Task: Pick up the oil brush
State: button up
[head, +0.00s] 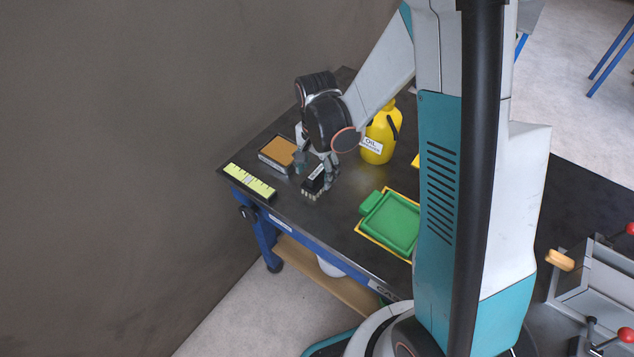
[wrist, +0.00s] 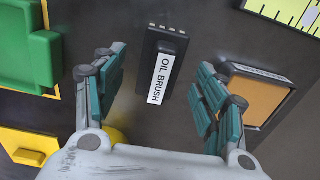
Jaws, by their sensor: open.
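The oil brush (wrist: 161,73) is a black block with a white "OIL BRUSH" label and pale bristles at one end. It lies on the dark table top, and in the head view (head: 315,180) it is near the table's front left edge. My gripper (wrist: 158,85) is open, with one teal-padded finger on each side of the brush in the wrist view. Gaps show between the brush and both fingers. In the head view my gripper (head: 316,168) is right over the brush and partly hides it.
A box with a tan top (head: 278,152) stands close left of the brush. A yellow-green scale strip (head: 249,182) lies at the table's left edge. A green tray (head: 392,222) is to the right. A yellow oil jug (head: 381,138) stands behind.

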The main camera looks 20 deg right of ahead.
aim_at(317, 172)
notch_tip(317, 172, down, 4)
jog(key=shift+w+d+b, duration=0.1)
jog(key=shift+b, duration=0.65)
jog(key=shift+r, duration=0.1)
jog(key=shift+c, duration=0.6)
jog(key=c, duration=1.1)
jog(key=shift+r, duration=0.1)
notch_tip(317, 172, up, 20)
jog(key=p, duration=0.7)
jog(key=shift+o, duration=0.9)
